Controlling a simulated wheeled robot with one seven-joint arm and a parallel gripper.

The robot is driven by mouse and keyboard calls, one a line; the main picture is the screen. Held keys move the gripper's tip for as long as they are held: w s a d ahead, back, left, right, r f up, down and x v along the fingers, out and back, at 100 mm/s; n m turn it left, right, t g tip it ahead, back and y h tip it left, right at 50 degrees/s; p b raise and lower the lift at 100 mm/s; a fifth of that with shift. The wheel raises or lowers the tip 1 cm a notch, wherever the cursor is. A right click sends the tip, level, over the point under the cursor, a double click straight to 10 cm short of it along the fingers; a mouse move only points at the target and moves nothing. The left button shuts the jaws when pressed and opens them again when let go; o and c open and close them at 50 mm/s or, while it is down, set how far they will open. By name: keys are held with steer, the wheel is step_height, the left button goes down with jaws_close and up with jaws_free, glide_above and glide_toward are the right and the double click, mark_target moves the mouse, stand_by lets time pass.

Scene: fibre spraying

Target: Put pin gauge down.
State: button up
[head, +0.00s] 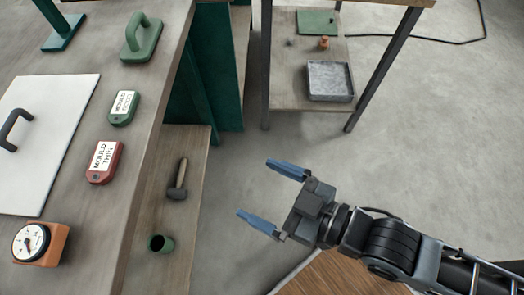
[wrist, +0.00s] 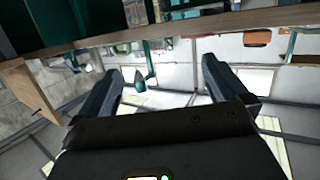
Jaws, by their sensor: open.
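My gripper (head: 256,189) is open in the head view, with its two blue fingers spread and nothing between them. It hangs over the bare floor, right of the workbench and apart from it. The wrist view also shows the gripper (wrist: 160,70) open, with only distant background between the fingers. I cannot pick out a pin gauge for certain in either view. A small orange piece (head: 324,43) and a small dark piece lie on the far stand's lower shelf, too small to identify. An orange block with a round dial (head: 32,243) sits at the bench's near left.
The workbench (head: 155,80) holds a white board (head: 45,140), a green-handled float (head: 142,38), and green (head: 123,108) and red (head: 104,162) mould tags. A hammer (head: 178,180) and green cup (head: 160,244) lie on its lower shelf. A grey tray (head: 330,80) is on the far stand.

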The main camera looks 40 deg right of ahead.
steer(key=s+d+r+m+h, duration=0.2)
steer(key=s+d+r+h, duration=0.1)
steer(key=s, duration=0.4)
steer(key=s+d+r+m+h, duration=0.2)
steer(key=s+d+r, duration=0.2)
steer(key=s+d, duration=0.2)
steer(key=shift+s+r+m+h, duration=0.3)
steer(key=shift+s+r+h, duration=0.05)
steer(key=shift+s+h, duration=0.1)
steer(key=shift+d, duration=0.1)
